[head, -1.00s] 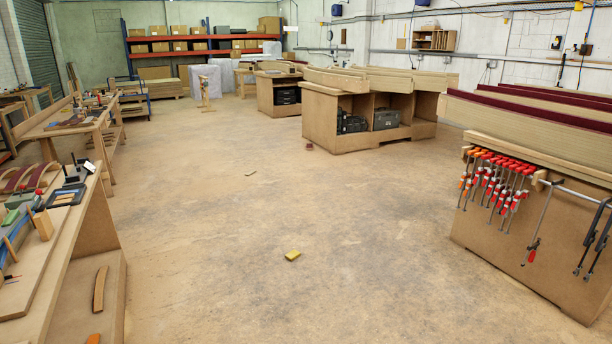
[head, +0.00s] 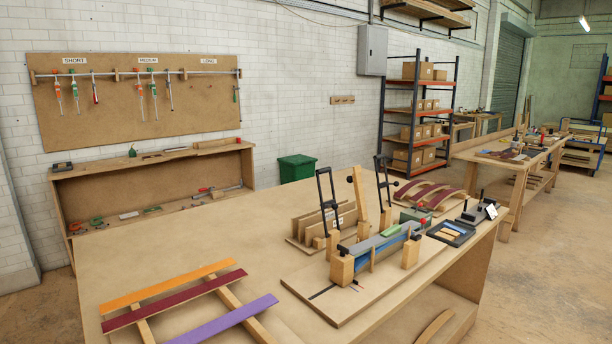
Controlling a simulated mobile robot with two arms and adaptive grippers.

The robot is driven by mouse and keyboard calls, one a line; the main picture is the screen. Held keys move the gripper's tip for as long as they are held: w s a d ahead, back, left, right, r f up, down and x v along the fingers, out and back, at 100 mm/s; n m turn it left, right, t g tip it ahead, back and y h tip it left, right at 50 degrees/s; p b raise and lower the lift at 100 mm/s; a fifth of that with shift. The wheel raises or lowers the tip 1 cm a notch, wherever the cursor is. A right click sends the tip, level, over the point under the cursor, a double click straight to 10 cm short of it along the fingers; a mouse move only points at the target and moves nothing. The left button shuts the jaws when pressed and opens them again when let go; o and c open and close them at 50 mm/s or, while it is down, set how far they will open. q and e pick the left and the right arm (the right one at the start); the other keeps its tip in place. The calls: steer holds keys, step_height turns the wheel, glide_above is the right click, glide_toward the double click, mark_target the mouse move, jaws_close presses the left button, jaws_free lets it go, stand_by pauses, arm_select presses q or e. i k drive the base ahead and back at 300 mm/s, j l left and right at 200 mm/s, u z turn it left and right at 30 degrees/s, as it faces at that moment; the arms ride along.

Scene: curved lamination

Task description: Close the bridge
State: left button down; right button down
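A wooden jig stands on a baseboard (head: 345,312) on the near workbench in the head view. It has light wood end blocks (head: 341,267), a blue curved strip (head: 366,246) and a grey bar (head: 375,240) running across the top. Two black upright frames with handles, a left one (head: 328,196) and a right one (head: 383,182), rise behind it. I cannot tell for sure which part is the bridge, or whether it is open or closed. Neither of my grippers is in view.
The workbench (head: 240,232) also holds orange, dark red and purple strips (head: 175,298) on a wooden rack, curved dark red strips (head: 432,192) and a small tray (head: 452,232). A clamp board (head: 140,100), a low shelf (head: 150,185) and a green bin (head: 297,174) stand behind. Clear floor lies at right.

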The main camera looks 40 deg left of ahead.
mark_target(356, 177)
steer(key=i+l+u, duration=0.1)
steer(key=i+u, duration=0.2)
steer(key=u, duration=0.15)
steer(key=i+l+u, duration=0.2)
steer(key=u, duration=0.25)
steer(key=i+l+u, duration=0.3)
steer(key=u, duration=0.2)
steer(key=i+l+u, duration=0.15)
steer(key=l+u, duration=0.3)
